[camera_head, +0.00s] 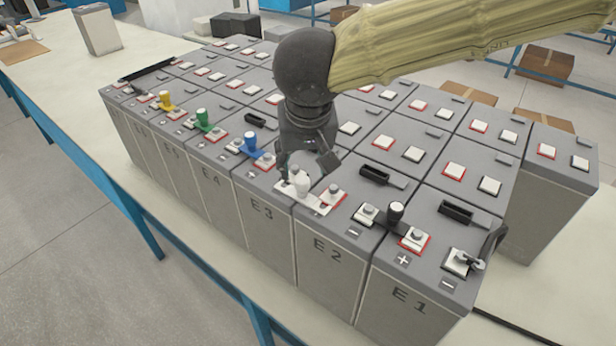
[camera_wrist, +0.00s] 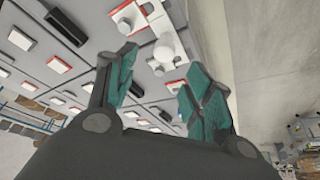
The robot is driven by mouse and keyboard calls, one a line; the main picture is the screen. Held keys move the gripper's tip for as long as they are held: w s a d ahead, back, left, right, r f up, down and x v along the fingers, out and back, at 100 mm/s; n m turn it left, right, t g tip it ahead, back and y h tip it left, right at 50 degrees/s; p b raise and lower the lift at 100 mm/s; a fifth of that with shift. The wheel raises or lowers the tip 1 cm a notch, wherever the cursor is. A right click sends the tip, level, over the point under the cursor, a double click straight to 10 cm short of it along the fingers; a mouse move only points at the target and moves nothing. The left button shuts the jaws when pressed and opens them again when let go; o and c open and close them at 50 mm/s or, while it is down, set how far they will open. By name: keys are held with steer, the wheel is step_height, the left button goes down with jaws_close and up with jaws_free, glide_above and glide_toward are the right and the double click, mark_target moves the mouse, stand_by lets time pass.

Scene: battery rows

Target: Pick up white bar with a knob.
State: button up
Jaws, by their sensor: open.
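The white bar with a knob (camera_head: 318,203) lies across two terminals, bridging batteries E3 and E2 in the head view. Its white knob (camera_head: 302,186) stands up from it. In the wrist view the white knob (camera_wrist: 164,53) and part of the bar (camera_wrist: 158,17) show at the top, beyond the fingertips. My gripper (camera_head: 308,168) is open and empty, pointing down just above the knob, with its fingers on either side of it. I cannot tell whether a finger touches the knob. In the wrist view my gripper's teal finger pads (camera_wrist: 158,75) are spread apart.
Similar bars with yellow (camera_head: 165,99), green (camera_head: 203,118), blue (camera_head: 251,143) and black (camera_head: 396,211) knobs sit on neighbouring batteries. Rows of grey batteries fill the middle of the table. A cable clamp (camera_head: 470,262) is on E1. The table's left part (camera_head: 60,60) is mostly clear.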

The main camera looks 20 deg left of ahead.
mark_target(303, 180)
steer(key=shift+s+a+f, duration=0.1)
steer(key=shift+s+f, duration=0.4)
steer(key=shift+s, duration=0.35)
steer(key=w+f, duration=0.1)
steer(key=w+f+p, duration=0.1)
steer(key=f, duration=0.1)
steer(key=w+f, duration=0.1)
steer(key=shift+w+a+f+p, duration=0.2)
steer(key=shift+w+f+p, duration=0.15)
steer(key=shift+f+p, duration=0.05)
steer(key=shift+a+f, duration=0.15)
steer(key=shift+f, duration=0.2)
steer(key=shift+s+f, duration=0.2)
steer(key=shift+s, duration=0.1)
steer(key=shift+s+r, duration=0.1)
steer(key=shift+s, duration=0.25)
steer(key=shift+w+f, duration=0.2)
steer(key=shift+w, duration=0.1)
steer(key=shift+w+f, duration=0.15)
steer(key=shift+w, duration=0.1)
steer(key=shift+c, duration=0.9)
steer(key=c, duration=0.3)
steer(key=shift+s+r, duration=0.2)
steer(key=shift+s, duration=0.15)
jaws_close()
steer(key=shift+w+f, duration=0.1)
steer(key=shift+w, duration=0.15)
